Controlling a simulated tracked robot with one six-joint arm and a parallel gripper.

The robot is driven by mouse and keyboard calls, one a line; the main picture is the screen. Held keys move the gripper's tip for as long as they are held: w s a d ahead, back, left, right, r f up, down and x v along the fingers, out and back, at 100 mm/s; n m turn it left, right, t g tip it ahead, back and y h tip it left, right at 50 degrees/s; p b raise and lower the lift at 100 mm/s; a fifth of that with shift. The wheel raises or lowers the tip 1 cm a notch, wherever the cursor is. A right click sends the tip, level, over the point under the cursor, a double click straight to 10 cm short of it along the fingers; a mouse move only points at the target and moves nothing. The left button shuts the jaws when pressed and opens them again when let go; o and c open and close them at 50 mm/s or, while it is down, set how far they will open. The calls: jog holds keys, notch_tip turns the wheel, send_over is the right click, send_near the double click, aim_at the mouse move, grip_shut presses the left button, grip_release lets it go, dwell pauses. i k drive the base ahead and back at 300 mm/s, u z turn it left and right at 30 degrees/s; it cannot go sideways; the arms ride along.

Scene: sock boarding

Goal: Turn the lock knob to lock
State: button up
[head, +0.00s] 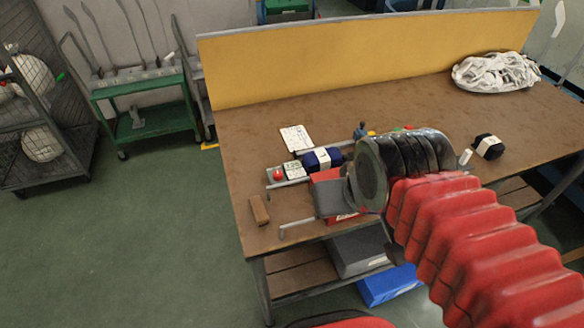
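A small red round knob (277,175) sits at the left end of a device on the brown workbench, beside a small pale green box with dark markings (294,170). A small blue upright part (360,130) stands behind my wrist. I cannot tell for sure which of these is the lock knob. My gripper (330,197) is over the front part of the bench, right of and nearer than the red knob and apart from it. My wrist covers much of the device, and the fingertips are not clearly seen.
A dark blue roll (322,159) and a white card (297,138) lie near the device. A brown block (259,210) lies at the bench's left edge. A black roll (488,146) and a white cloth pile (497,72) are on the right. A yellow panel (330,55) closes the back.

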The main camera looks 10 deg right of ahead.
aim_at(277, 176)
jog(key=z, duration=0.1)
jog(key=k, duration=0.95)
jog(key=u, duration=0.75)
jog(key=i, duration=1)
jog(key=u, duration=0.05)
